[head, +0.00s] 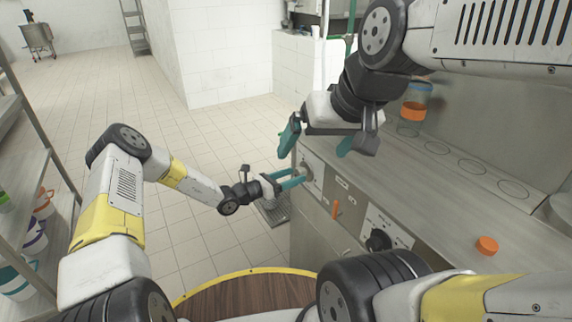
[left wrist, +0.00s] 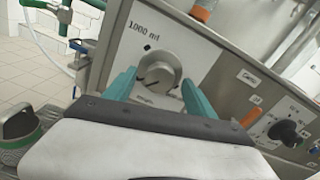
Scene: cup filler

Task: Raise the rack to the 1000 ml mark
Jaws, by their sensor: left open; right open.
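A white panel (left wrist: 187,46) marked "1000 ml" with a small black diamond below the text fills the middle of the left wrist view. A round metal knob (left wrist: 160,70) sits on it, with small marks around its lower edge. My left gripper (head: 300,177) is open at the counter's front, its teal fingers on either side of the knob; I cannot tell whether they touch it. My right gripper (head: 318,146) is open and empty, above the counter's left end. I cannot make out which part is the rack.
An orange lever (head: 336,208) and a black dial (head: 378,240) are on the counter front, right of the knob. An orange cap (head: 487,245) lies on the steel counter (head: 425,190). A clear container with an orange band (head: 413,110) is at the back. Tiled floor lies open at left.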

